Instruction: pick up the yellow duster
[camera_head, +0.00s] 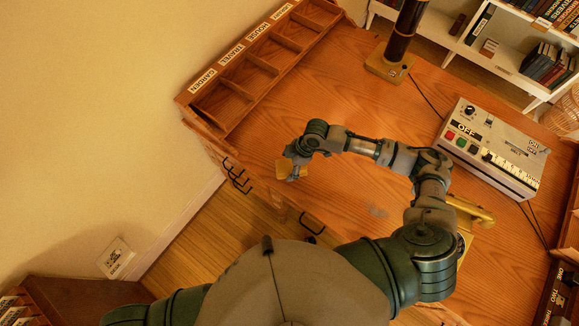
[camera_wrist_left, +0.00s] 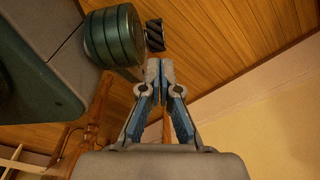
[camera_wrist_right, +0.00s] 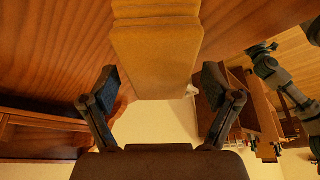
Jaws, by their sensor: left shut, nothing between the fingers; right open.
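The yellow duster (camera_wrist_right: 155,55) shows as a tan-yellow block in the right wrist view, between and beyond the fingertips of my right gripper (camera_wrist_right: 160,80). The fingers are spread wide, with a gap on each side of the duster. In the head view, the duster (camera_head: 283,169) is a small yellow patch at the left front of the desk, right at my right gripper (camera_head: 293,162), which partly hides it. My left gripper (camera_wrist_left: 160,72) is shut and empty in the left wrist view, away from the duster; it does not show in the head view.
The wooden desk (camera_head: 330,90) carries a labelled pigeonhole tray (camera_head: 262,62) at the back left. A grey control box (camera_head: 492,148) and a brass object (camera_head: 470,208) are on the right. Black hooks (camera_head: 236,175) hang on the desk's left edge. The desk's middle is clear.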

